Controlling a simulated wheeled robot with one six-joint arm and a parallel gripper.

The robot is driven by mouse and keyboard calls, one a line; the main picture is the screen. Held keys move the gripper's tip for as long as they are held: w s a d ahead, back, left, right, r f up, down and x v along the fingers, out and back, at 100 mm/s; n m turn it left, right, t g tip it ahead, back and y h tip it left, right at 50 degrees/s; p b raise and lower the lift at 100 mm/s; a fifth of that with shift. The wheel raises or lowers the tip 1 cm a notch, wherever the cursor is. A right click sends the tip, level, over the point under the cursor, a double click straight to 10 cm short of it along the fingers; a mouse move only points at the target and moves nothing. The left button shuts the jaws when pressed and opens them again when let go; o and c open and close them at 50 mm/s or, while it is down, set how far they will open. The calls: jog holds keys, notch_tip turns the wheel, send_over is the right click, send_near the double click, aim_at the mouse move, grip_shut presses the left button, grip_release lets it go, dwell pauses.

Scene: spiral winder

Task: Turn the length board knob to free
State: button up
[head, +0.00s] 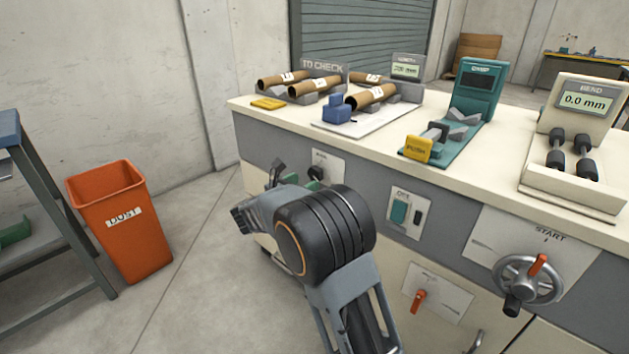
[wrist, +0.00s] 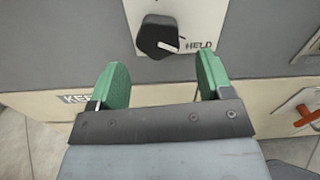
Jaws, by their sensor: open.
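A black knob (wrist: 157,37) sits on a light plate (wrist: 195,14) on the bench front. Its white pointer line is turned toward the word HELD at its right. In the head view the knob (head: 318,172) is small and partly behind my arm. My gripper (wrist: 162,78) has green finger pads spread wide apart, with nothing between them. In the wrist view the knob lies beyond the fingertips, roughly centred between them, and appears not touched. In the head view my gripper (head: 297,180) is close to the bench front, partly hidden by my wrist.
A green switch (head: 399,212), a red lever (head: 418,300) and a START handwheel (head: 527,280) are on the bench front to the right. Cardboard tubes (head: 371,97) lie on the benchtop. An orange dust bin (head: 121,220) stands left, with open floor between it and the bench.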

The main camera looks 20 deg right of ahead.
aim_at(313, 178)
jog(key=shift+b+x, duration=0.4)
jog(key=shift+x, duration=2.35)
jog(key=shift+c, duration=0.2)
jog(key=c, duration=0.9)
